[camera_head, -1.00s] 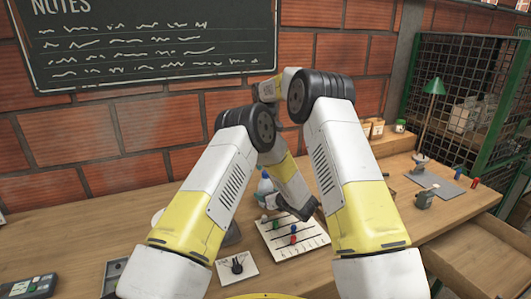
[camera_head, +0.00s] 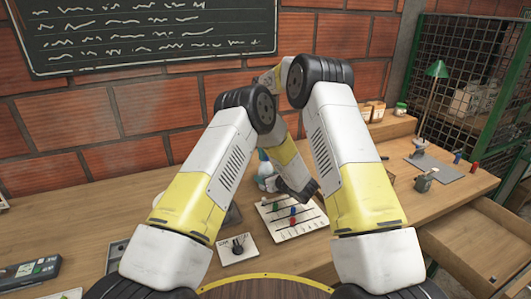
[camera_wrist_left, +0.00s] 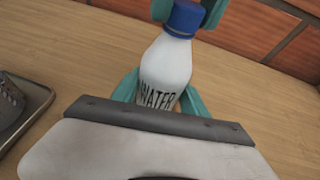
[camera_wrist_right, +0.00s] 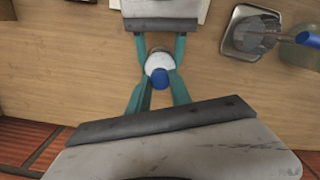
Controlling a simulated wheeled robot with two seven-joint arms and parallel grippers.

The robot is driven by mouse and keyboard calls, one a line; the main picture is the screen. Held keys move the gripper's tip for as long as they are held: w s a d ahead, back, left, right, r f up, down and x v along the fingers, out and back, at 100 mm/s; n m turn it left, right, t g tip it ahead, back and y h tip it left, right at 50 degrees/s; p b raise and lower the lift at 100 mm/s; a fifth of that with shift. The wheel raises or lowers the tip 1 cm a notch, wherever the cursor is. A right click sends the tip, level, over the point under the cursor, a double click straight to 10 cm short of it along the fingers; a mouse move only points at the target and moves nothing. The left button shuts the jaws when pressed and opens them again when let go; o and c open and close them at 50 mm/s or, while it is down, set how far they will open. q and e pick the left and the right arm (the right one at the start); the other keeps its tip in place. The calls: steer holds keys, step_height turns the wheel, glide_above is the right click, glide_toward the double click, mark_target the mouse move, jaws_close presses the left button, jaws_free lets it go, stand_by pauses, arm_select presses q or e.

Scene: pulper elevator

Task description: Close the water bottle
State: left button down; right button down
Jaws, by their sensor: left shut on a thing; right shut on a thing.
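The water bottle (camera_wrist_left: 167,72) is white with dark WATER lettering. It stands upright on the table in the left wrist view. My left gripper (camera_wrist_left: 160,92) is shut on its body from both sides. A blue cap (camera_wrist_left: 183,18) sits at the bottle's neck; whether it is fully seated cannot be told. My right gripper (camera_wrist_right: 160,84) is shut on the cap, with teal fingers on either side of it. In the right wrist view the bottle's white top (camera_wrist_right: 157,61) shows beside the cap. In the head view my arms hide most of the bottle (camera_head: 266,169).
A white card (camera_head: 237,249) lies in front. A metal tray (camera_wrist_right: 236,38) and a blue-ended object (camera_wrist_right: 308,40) lie nearby. An open drawer (camera_head: 470,250) sticks out.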

steer(key=shift+m, duration=0.9)
steer(key=c, duration=1.1)
jaws_free()
step_height(320, 180, up, 12)
arm_select(q)
steer(key=c, duration=0.5)
jaws_free()
